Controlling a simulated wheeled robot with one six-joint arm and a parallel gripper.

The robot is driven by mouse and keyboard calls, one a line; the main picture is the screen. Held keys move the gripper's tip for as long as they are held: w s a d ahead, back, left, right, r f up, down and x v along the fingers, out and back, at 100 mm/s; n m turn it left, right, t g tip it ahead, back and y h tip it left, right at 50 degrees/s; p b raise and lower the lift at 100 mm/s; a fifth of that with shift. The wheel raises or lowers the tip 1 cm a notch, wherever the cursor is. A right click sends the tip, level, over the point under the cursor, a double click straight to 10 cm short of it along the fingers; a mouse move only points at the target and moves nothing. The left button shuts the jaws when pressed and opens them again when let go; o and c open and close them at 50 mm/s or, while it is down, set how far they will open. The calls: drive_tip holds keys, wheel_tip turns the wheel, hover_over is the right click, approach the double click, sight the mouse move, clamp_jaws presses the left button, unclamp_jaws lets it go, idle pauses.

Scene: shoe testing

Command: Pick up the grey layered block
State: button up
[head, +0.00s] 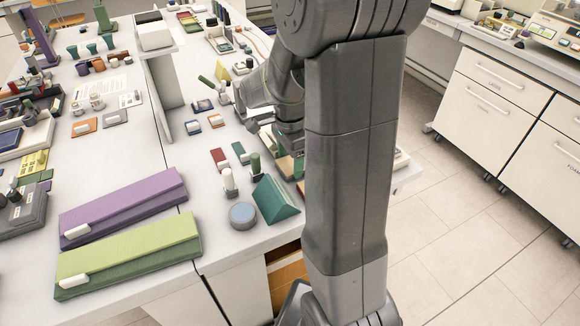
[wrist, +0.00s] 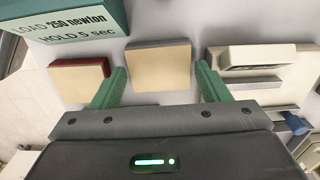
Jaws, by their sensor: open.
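A grey layered block (wrist: 158,68), with a broad tan face and a grey strip along its top edge in the picture, lies on the pale bench in the wrist view. My gripper (wrist: 162,78) is open, with its two green fingers apart. The block shows between the fingertips, with a visible gap on each side. I cannot tell how far above or beside the block the fingers are. In the head view my arm hides the fingertips and the grey block.
In the wrist view, a red-edged block (wrist: 80,78) sits close to the left finger and a pale block (wrist: 268,58) near the right. A lettered green block (wrist: 75,24) is at the upper left. In the head view, a green prism (head: 275,200) and round disc (head: 243,215) stand nearby.

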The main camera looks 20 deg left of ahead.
drive_tip(key=shift+f, duration=0.55)
drive_tip(key=c, duration=0.6)
drive_tip(key=shift+c, duration=0.2)
drive_tip(key=shift+r, duration=0.1)
